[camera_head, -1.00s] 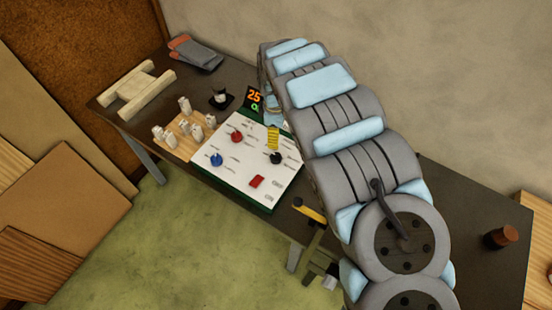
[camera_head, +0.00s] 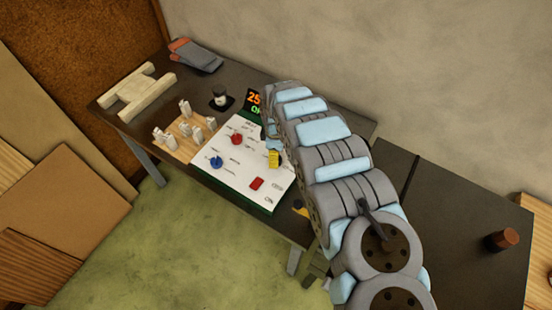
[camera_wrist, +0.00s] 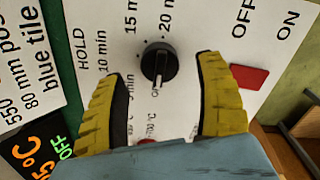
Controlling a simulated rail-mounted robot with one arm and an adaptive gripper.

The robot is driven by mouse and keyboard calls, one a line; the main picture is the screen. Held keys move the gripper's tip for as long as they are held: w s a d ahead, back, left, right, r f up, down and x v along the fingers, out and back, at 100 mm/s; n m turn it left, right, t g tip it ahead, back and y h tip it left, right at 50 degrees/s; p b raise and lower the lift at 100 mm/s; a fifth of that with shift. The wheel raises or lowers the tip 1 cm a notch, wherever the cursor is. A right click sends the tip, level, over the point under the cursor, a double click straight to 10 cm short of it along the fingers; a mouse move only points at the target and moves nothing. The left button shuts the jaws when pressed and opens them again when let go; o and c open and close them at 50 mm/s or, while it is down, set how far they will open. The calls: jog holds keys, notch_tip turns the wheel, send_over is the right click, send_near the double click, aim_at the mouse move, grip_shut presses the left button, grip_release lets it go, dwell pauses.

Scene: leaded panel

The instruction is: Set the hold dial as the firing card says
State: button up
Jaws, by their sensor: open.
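The hold dial (camera_wrist: 158,62) is a round black knob with a raised bar, beneath the word HOLD on the white panel (camera_wrist: 190,22). A pale mark shows at the bar's lower end, towards a partly hidden "OF" label; 10, 15 and 20 min marks lie around it. My gripper (camera_wrist: 160,71) is open, its yellow fingers either side of the dial with gaps. In the head view, my gripper (camera_head: 273,158) is over the panel's right part and largely covers the dial. The firing card (camera_wrist: 28,60) shows in part: "550", "80 mm pos" and "blue tile".
The panel also carries a red knob (camera_head: 236,139), a blue knob (camera_head: 216,162) and a red switch (camera_wrist: 249,77) by OFF and ON. A display (camera_wrist: 38,150) reads 25°C OFF. Small pale pieces (camera_head: 186,128) stand on a board to the left.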

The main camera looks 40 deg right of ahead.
jog(key=shift+f, duration=1.55)
jog(key=c, duration=1.2)
